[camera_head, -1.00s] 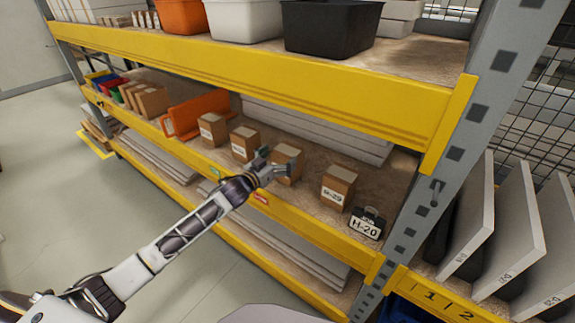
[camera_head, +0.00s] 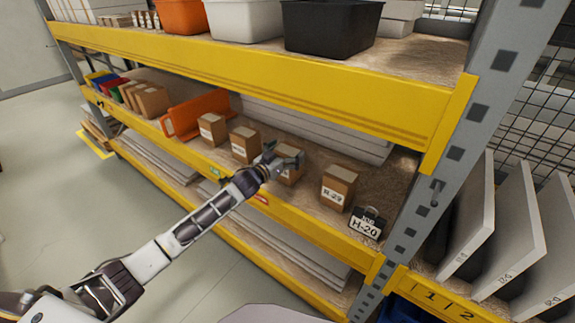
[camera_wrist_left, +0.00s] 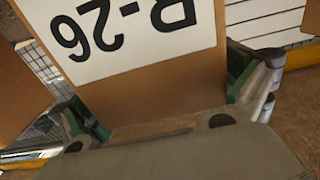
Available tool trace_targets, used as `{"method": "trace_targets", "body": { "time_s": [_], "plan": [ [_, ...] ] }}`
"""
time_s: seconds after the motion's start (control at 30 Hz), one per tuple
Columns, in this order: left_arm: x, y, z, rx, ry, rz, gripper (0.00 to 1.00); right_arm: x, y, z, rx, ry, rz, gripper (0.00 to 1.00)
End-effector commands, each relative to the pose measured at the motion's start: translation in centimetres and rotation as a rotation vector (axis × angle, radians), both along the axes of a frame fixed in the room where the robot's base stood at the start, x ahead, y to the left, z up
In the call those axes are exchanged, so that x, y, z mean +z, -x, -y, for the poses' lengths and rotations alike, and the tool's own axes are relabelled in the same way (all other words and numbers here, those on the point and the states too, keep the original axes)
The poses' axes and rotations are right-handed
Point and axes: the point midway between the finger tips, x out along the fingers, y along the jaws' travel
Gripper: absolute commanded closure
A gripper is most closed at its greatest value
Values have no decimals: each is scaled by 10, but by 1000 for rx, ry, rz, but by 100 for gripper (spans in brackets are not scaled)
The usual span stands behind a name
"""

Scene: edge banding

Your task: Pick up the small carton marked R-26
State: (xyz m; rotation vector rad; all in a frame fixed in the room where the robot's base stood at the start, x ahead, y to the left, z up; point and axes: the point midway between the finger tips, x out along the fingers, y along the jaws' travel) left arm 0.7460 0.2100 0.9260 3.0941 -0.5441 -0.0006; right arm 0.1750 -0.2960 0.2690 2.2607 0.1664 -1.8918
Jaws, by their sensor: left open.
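The small carton marked R-26 (camera_wrist_left: 140,85) fills the middle of the left wrist view, its white label upside down. In the head view this carton (camera_head: 291,174) stands on the middle shelf, partly hidden by my left gripper. My left gripper (camera_head: 282,160) is open, and its fingers (camera_wrist_left: 165,110) lie on either side of the carton in the wrist view. I cannot tell whether they touch it. My right gripper is not in view.
A carton marked R-29 (camera_head: 338,187) and a black H-20 case (camera_head: 368,222) stand to the right. Two similar cartons (camera_head: 244,144) (camera_head: 212,130) stand to the left. The yellow shelf beam (camera_head: 300,220) runs below the arm, and another beam (camera_head: 250,75) is above.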

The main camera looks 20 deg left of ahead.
Motion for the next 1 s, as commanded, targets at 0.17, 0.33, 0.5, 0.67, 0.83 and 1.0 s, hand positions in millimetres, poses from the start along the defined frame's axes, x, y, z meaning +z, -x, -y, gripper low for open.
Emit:
{"method": "trace_targets", "body": {
  "time_s": [0.17, 0.33, 0.5, 0.67, 0.83, 1.0],
  "plan": [
    [0, 0, 0, 0, 0, 0, 0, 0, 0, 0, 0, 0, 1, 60],
    [0, 0, 0, 0, 0, 0, 14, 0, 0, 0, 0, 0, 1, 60],
    [0, 0, 0, 0, 0, 0, 36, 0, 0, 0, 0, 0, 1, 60],
    [0, 0, 0, 0, 0, 0, 57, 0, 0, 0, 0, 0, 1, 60],
    [2, 0, 0, 0, 1, 3, 72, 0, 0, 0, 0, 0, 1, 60],
    [2, 0, 0, 0, 1, 3, 72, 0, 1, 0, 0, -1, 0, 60]
  ]
}}
